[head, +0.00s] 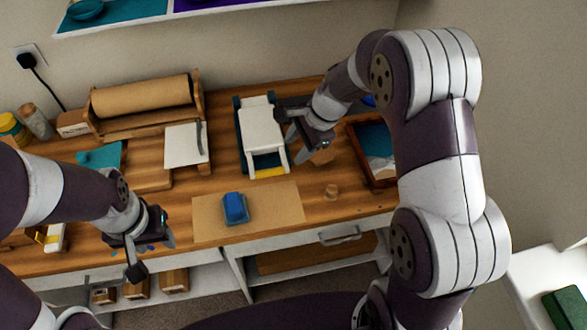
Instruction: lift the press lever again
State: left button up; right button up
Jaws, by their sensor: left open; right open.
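The press (262,125) stands on the wooden worktop near the middle, with a white upper part, dark blue sides and a yellow strip at its front. Its white lever arms appear to reach forward and low beside the yellow strip; their exact angle is hard to tell. My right gripper (291,137) is open at the press's right side, close to the white part; whether it touches is unclear. My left gripper (155,256) is open and empty at the worktop's front edge, left of the brown mat.
A blue block (235,208) lies on a brown mat (280,205) in front of the press. A paper roll holder (140,98) and a white sheet (183,145) are to the left.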

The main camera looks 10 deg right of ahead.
aim_at(274, 170)
jog(key=w+a+f, duration=0.1)
jog(key=f, duration=0.2)
jog(key=a+f+m, duration=0.1)
jog(key=a+f, duration=0.1)
jog(key=f, duration=0.2)
jog(key=w+a+f+m, duration=0.1)
jog(key=a+f, duration=0.1)
jog(key=f, duration=0.1)
jog(key=shift+w+f, duration=0.25)
jog(key=shift+w, duration=0.05)
jog(key=shift+r, duration=0.1)
grip_shut()
